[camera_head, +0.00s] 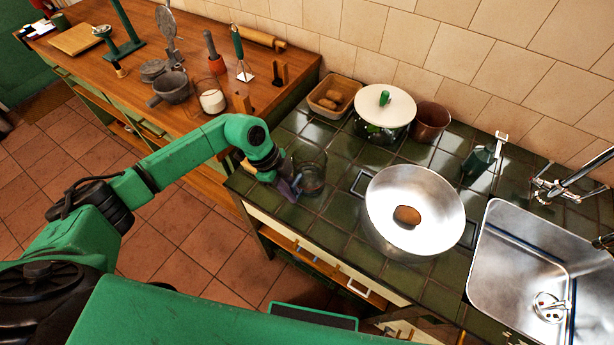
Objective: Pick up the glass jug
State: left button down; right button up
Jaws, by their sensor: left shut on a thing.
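The glass jug (311,176) is clear and stands on the dark green tiled counter, near its left front edge. My left gripper (292,188) reaches in from the left, low beside the jug, and is shut on its near left side. The fingers are small and partly hidden by the wrist, so their exact hold on the jug is hard to make out. The jug looks upright. My right gripper does not show.
A large metal bowl (385,222) with a brown item in it stands right of the jug. Behind are a lidded pot (384,103), a brown pot (431,121) and a basket (325,101). A sink (510,260) is at right. A wooden worktop (130,75) with utensils is at left.

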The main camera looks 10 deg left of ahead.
pick_arm(q)
jog(key=shift+r, duration=0.15)
dwell(0.3)
notch_tip(320, 180, up, 20)
jog(key=b, duration=0.4)
dwell(1.1)
